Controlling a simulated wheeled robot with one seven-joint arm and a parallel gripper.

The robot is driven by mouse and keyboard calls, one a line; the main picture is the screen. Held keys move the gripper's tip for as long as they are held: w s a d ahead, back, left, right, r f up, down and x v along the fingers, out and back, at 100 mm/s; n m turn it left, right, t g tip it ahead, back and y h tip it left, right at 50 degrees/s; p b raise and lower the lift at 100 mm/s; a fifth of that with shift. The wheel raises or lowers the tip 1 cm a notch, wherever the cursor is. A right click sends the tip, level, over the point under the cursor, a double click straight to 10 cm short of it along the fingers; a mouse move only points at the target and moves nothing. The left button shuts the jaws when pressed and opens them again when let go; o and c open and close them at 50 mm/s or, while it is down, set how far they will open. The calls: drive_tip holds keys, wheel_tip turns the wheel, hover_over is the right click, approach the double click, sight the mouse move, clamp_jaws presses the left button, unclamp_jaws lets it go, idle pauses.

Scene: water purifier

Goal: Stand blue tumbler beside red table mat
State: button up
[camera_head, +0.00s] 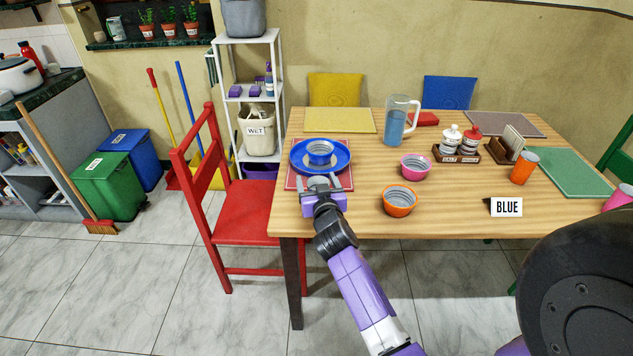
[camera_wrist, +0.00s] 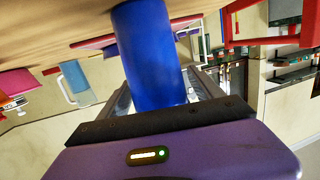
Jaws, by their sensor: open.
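The blue tumbler (camera_wrist: 150,55) shows large in the wrist view, between the fingers of my gripper (camera_head: 325,183). The jaws are open around it; its top end reaches down near the gripper body in this inverted picture, and its other end is at the tabletop. In the head view I cannot make the tumbler out clearly among my fingers. The red table mat (camera_head: 291,184) lies at the table's left end, mostly covered by a blue plate (camera_head: 343,165) with a blue bowl (camera_head: 321,157) on it. My gripper is at the mat's near edge.
A pink bowl (camera_head: 415,167) and an orange bowl (camera_head: 399,201) stand right of my gripper on the wooden table (camera_head: 450,215). A water jug (camera_head: 397,125) is farther back. A red chair (camera_head: 245,205) stands by the left end.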

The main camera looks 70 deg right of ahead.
drive_tip(key=b+v, duration=0.1)
drive_tip(key=v, duration=1.1)
drive_tip(key=s+a+f+n+t+y, duration=0.2)
drive_tip(key=a+n+y, duration=0.1)
drive_tip(key=a, duration=0.8)
drive_tip(key=s+a+f+n+t+y, duration=0.2)
drive_tip(key=a+n+y, duration=0.15)
drive_tip(key=a, duration=0.75)
drive_tip(key=s+a+r+n+t+y, duration=0.1)
drive_tip(key=s+a+r+n+y, duration=0.3)
drive_tip(key=s+a+r+y, duration=0.3)
drive_tip(key=s+a, duration=0.5)
drive_tip(key=s, duration=0.1)
drive_tip(key=shift+s+n+t, duration=0.3)
drive_tip(key=shift+n+t, duration=0.05)
drive_tip(key=shift+t, duration=0.05)
drive_tip(key=shift+a, duration=0.1)
